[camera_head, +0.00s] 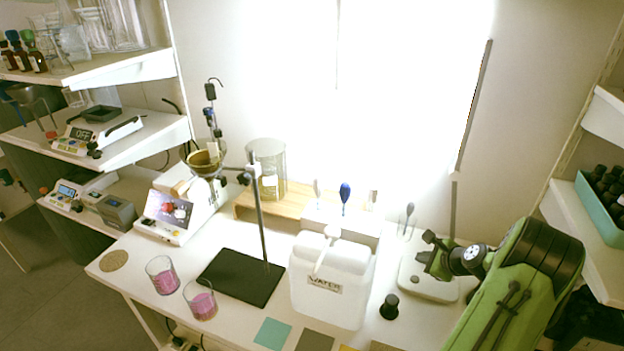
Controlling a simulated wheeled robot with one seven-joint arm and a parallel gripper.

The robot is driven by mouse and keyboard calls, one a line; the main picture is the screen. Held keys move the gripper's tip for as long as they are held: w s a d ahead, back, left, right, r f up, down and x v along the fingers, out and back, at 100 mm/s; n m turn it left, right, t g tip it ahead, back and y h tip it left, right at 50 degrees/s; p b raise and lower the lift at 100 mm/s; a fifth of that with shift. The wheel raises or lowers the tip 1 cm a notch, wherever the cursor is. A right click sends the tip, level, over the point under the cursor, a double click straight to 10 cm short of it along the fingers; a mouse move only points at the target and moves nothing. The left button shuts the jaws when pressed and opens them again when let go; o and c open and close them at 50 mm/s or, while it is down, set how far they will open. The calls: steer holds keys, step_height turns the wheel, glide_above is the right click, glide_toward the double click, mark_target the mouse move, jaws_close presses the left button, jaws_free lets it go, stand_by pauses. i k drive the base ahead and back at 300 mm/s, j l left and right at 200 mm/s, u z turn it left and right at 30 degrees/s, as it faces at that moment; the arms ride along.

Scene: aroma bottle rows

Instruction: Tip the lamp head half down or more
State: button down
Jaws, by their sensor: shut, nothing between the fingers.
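A lamp stands on the right part of the white table, with a pale rounded base (413,283) and a slim grey stem (453,208). Its lamp head (474,105) looks like a long, thin, dark-edged bar. It points steeply up from the top of the stem, leaning slightly right, against the bright window. My gripper (425,247) is green and black and shut with nothing in it. It appears over the lamp base, in front of the lower stem and well below the head. It hides where stem meets base. I cannot tell whether it touches the lamp.
A white water canister (331,289) and a small black bottle (390,307) stand left of the lamp base. Farther left are a stand with a black plate (240,277) and two pink-filled glasses (200,300). A teal rack (600,209) sits on the right shelf.

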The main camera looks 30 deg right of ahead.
mark_target(474, 86)
steer(key=k+j, duration=0.2)
steer(key=j, duration=0.2)
steer(key=k+j, duration=0.45)
steer(key=j, duration=0.3)
